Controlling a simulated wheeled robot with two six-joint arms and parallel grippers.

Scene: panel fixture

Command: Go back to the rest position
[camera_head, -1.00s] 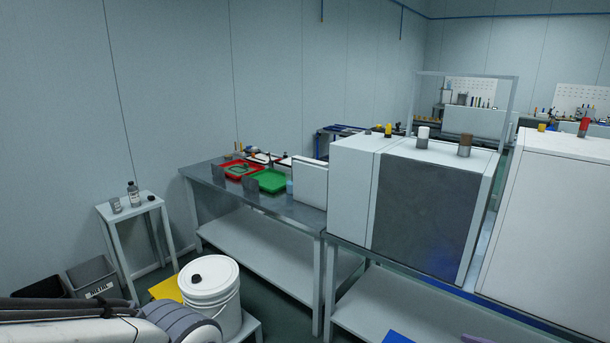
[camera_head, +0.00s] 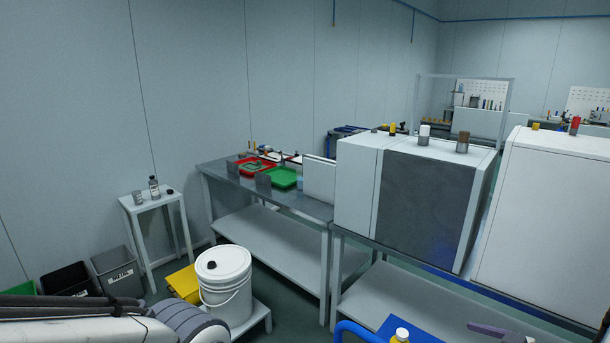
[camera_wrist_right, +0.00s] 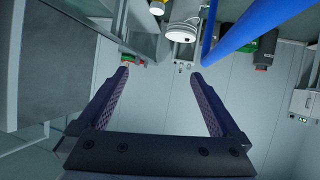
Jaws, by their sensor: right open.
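My right gripper (camera_wrist_right: 160,77) is open in the right wrist view. Its two dark, purple-padded fingers stand wide apart with nothing between them. A purple-grey finger part (camera_head: 490,329), apparently of the same gripper, shows at the bottom right of the head view. My left arm (camera_head: 75,328) crosses the bottom left corner of the head view. Its gripper is outside the picture.
A white lidded bucket (camera_head: 224,284) stands on a low stand. A blue rail (camera_head: 357,327) and a yellow bottle (camera_head: 400,336) are close at the bottom. Grey benches (camera_head: 275,250) and large white cabinets (camera_head: 545,210) lie ahead. Dark bins (camera_head: 118,271) stand at left.

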